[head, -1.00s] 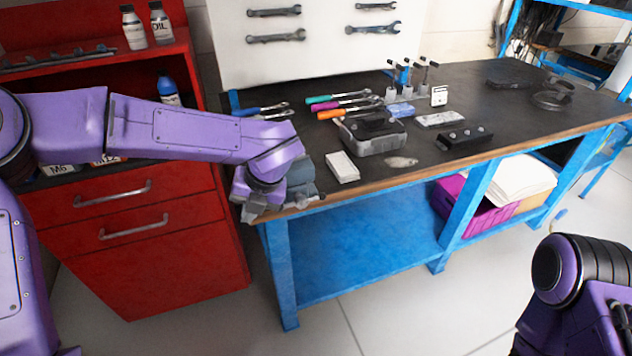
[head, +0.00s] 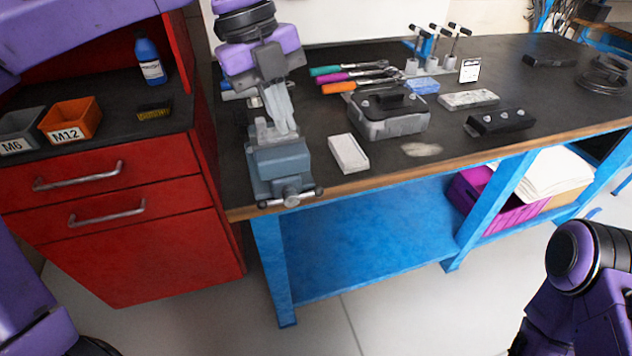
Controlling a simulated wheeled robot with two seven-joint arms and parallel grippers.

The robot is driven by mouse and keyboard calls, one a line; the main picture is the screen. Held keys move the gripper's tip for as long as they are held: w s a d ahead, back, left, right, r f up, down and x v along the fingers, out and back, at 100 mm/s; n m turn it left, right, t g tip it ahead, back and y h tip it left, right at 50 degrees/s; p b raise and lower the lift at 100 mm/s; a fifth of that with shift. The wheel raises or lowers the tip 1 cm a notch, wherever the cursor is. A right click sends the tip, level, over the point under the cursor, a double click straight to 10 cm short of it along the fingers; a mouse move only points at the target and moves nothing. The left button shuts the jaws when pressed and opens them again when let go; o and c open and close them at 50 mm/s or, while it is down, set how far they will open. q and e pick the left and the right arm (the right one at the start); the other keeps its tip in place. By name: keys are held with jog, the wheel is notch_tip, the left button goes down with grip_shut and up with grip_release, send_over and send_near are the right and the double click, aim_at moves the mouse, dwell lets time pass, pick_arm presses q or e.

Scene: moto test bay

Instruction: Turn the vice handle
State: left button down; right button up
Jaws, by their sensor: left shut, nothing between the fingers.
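The blue-grey vice (head: 279,165) stands at the front left corner of the workbench in the head view. Its handle (head: 291,199) is a metal bar with round ends, lying nearly level across the screw at the front, past the bench edge. My left gripper (head: 281,112) is shut and empty. It points down over the back of the vice, behind the handle and apart from it. I cannot tell whether its pale fingers touch the jaws. My right gripper is out of view; only part of that arm shows at lower right.
A white box (head: 348,153) lies just right of the vice. A grey case (head: 389,116), coloured-handle tools (head: 352,77) and a black block (head: 500,122) lie farther right. The red cabinet (head: 120,230) stands close on the left. Space in front of the vice is clear.

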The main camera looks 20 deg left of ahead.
pick_arm(q)
jog(key=f, duration=0.1)
send_over(313, 193)
jog(key=s+a, duration=0.2)
notch_tip(313, 193, down, 9)
jog(key=shift+w+d+f+p, duration=0.15)
jog(key=shift+w+d+f, duration=0.15)
jog(key=shift+f, duration=0.4)
jog(key=shift+w+d+f+p, duration=0.1)
jog(key=shift+w+d+f, duration=0.2)
jog(key=shift+f, duration=0.4)
jog(key=shift+w+d+f+p, duration=0.15)
jog(key=shift+w+d+f, duration=0.15)
jog(key=shift+f, duration=0.4)
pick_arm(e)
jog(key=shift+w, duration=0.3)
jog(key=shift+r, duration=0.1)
pick_arm(q)
jog(key=shift+w+d+f+y+p, duration=0.1)
jog(key=shift+y+p, duration=0.2)
jog(key=shift+p, duration=0.2)
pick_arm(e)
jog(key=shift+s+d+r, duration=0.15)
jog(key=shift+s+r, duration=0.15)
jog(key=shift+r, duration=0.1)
pick_arm(q)
jog(key=shift+g, duration=0.3)
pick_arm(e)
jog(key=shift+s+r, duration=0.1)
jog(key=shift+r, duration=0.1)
